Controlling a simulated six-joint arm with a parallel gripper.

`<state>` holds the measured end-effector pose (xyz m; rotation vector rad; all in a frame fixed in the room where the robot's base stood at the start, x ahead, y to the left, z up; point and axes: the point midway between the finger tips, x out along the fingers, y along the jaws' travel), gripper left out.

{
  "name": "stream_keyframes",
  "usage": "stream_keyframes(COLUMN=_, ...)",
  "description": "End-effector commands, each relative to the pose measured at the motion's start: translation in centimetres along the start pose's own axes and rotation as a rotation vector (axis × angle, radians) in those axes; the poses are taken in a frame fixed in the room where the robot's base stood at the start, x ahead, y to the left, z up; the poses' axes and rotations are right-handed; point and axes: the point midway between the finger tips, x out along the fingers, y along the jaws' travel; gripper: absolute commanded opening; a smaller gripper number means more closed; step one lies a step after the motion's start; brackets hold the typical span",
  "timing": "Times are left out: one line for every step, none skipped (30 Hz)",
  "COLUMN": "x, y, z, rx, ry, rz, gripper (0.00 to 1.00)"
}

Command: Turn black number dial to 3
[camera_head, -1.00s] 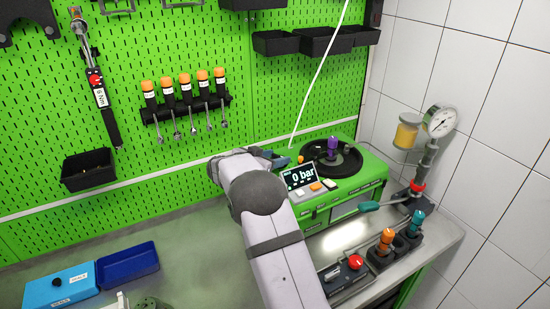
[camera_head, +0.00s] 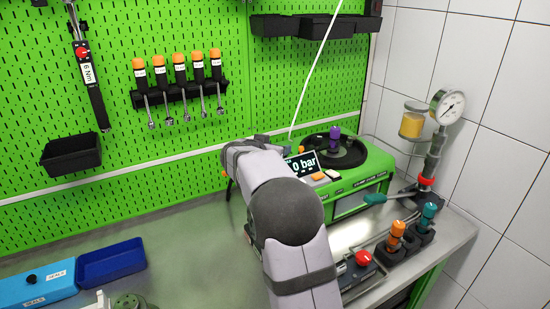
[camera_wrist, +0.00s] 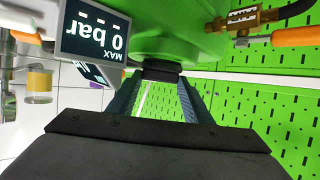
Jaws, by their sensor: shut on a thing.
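The green pump testbench (camera_head: 350,200) stands at the back right, its display (camera_head: 302,164) reading 0 bar. In the wrist view the display (camera_wrist: 92,30) appears upside down, with MAX beside the 0 bar reading. My gripper (camera_wrist: 160,82) points at the green housing. Its two fingers close on a small dark part, which I take to be the black number dial (camera_wrist: 162,68), against the green housing. The dial's numbers and pointer cannot be read. In the head view my arm hides the dial and the fingertips.
A brass fitting (camera_wrist: 250,20) with an orange-handled part sits close to the fingers in the wrist view. Orange and teal handled tools (camera_head: 397,232) and a gauge (camera_head: 447,106) stand at the right. Blue boxes (camera_head: 110,262) lie at the left. The table's middle left is clear.

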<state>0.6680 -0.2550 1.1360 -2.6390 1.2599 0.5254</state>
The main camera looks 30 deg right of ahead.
Motion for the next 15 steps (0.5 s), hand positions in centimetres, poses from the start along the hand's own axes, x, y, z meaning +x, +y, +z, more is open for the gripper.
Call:
stream_keyframes(x=0.07, y=0.05, z=0.22, rx=0.0, ry=0.001, rz=-0.006, gripper=0.23)
stream_keyframes(x=0.05, y=0.05, z=0.17, rx=-0.002, ry=0.001, rz=-0.009, gripper=0.23)
stream_keyframes(x=0.0, y=0.03, z=0.11, rx=-0.004, ry=0.001, rz=-0.013, gripper=0.23)
stream_keyframes(x=-0.02, y=0.02, z=0.07, rx=-0.005, ry=0.001, rz=-0.014, gripper=0.23)
stream_keyframes(x=-0.04, y=0.01, z=0.03, rx=-0.005, ry=0.001, rz=-0.015, gripper=0.23)
stream_keyframes(x=-0.06, y=0.01, z=-0.01, rx=-0.006, ry=0.001, rz=-0.015, gripper=0.23)
stream_keyframes(x=-0.07, y=0.0, z=-0.03, rx=-0.006, ry=0.001, rz=-0.015, gripper=0.23)
stream_keyframes(x=-0.08, y=0.0, z=-0.03, rx=-0.006, ry=0.001, rz=-0.015, gripper=0.23)
stream_keyframes(x=-0.08, y=0.0, z=-0.03, rx=-0.006, ry=0.001, rz=-0.015, gripper=0.23)
stream_keyframes(x=-0.08, y=0.0, z=-0.03, rx=-0.006, ry=0.001, rz=-0.015, gripper=0.23)
stream_keyframes(x=-0.08, y=-0.01, z=-0.03, rx=-0.006, ry=0.001, rz=-0.015, gripper=0.23)
stream_keyframes(x=-0.08, y=-0.01, z=-0.03, rx=-0.006, ry=0.001, rz=-0.014, gripper=0.23)
stream_keyframes(x=-0.08, y=-0.01, z=-0.03, rx=-0.006, ry=0.001, rz=-0.014, gripper=0.5)
stream_keyframes(x=-0.08, y=-0.01, z=-0.03, rx=-0.006, ry=0.001, rz=-0.014, gripper=0.57)
stream_keyframes(x=-0.08, y=-0.01, z=-0.03, rx=-0.006, ry=0.001, rz=-0.014, gripper=0.64)
